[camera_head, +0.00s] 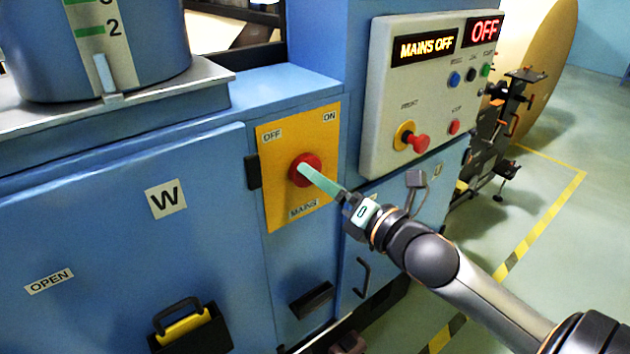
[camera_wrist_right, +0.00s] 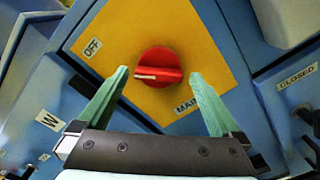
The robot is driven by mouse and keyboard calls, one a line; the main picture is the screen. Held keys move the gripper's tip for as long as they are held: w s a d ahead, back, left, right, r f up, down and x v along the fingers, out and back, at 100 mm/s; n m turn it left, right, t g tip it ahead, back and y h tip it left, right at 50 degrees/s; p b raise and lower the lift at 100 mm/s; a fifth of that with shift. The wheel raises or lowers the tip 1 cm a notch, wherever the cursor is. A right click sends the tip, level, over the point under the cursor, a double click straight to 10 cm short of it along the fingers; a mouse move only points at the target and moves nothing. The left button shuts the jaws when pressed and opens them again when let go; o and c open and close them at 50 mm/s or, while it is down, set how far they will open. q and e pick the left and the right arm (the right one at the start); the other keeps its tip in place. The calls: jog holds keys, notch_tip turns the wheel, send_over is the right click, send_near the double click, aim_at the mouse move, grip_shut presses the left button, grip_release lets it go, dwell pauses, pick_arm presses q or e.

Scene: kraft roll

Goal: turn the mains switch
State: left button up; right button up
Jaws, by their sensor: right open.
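The mains switch is a red round knob (camera_head: 301,172) on a yellow plate (camera_head: 280,205) labelled OFF at upper left, ON at upper right and MAINS below. In the right wrist view the knob (camera_wrist_right: 160,67) has a white mark on its left part, on the side of the OFF label (camera_wrist_right: 92,48). My right gripper (camera_head: 312,174) is in front of the knob. Its pale green fingers (camera_wrist_right: 160,76) are open, one on each side of the knob, with gaps showing between them and it. My left gripper is out of view.
A grey control panel (camera_head: 378,155) right of the plate shows MAINS OFF (camera_head: 424,46) and OFF (camera_head: 485,30), and carries several buttons. A black handle (camera_head: 190,330) is at lower left. Open floor with a yellow line (camera_head: 540,215) lies to the right.

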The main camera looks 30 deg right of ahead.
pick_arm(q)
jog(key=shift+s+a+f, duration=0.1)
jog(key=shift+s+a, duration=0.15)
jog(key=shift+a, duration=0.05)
pick_arm(e)
jog(key=shift+w+a, duration=0.15)
jog(key=shift+w, duration=1.5)
jog(key=c, duration=1.2)
